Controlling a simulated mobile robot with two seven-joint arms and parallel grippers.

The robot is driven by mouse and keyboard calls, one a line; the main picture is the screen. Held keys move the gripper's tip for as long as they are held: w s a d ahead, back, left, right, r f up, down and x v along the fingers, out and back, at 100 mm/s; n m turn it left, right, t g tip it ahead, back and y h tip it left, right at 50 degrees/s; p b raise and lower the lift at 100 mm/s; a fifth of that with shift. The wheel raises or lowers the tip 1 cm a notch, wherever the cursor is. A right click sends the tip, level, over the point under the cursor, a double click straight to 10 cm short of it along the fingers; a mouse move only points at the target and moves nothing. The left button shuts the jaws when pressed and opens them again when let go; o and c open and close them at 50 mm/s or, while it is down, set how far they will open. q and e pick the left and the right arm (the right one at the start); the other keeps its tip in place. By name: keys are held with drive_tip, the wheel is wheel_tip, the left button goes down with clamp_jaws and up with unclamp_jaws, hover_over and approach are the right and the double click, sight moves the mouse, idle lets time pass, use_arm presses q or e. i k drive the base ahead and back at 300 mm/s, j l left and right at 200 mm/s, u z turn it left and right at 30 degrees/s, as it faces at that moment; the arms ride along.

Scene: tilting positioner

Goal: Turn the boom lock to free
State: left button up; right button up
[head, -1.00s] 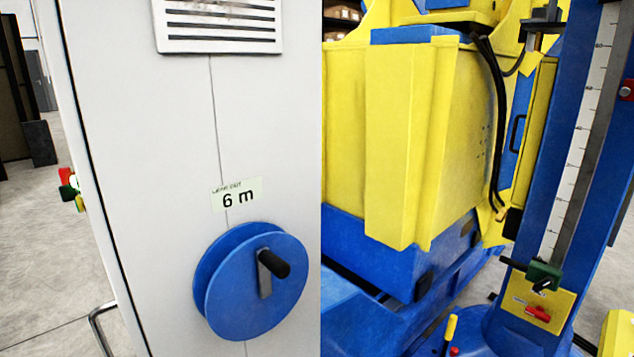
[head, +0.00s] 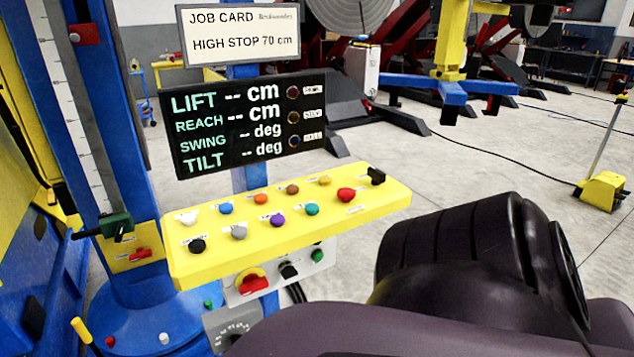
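No part here carries a label that I can read as boom lock. A red handle (head: 141,254) sits on a yellow plate low on the blue column (head: 80,130). A dark green block (head: 116,222) with a black lever is clamped on the column's scale just above it. A yellow-tipped lever (head: 80,329) stands at the lower left. A red rotary switch (head: 250,282) on a yellow disc sits on a grey box under the console. Neither gripper is in view; one of my dark arm links fills the lower right.
A yellow console (head: 290,222) with several coloured buttons stands in the middle. Above it are a black display (head: 245,125) with dashes for lift, reach and swing, and a job card (head: 240,35) reading "HIGH STOP 70 cm". Open floor lies to the right, crossed by a cable.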

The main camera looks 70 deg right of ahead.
sight(288, 271)
drive_tip(key=l+z, duration=0.1)
drive_tip(key=z, duration=1.75)
drive_tip(key=k+l, duration=0.05)
drive_tip(key=l, duration=0.05)
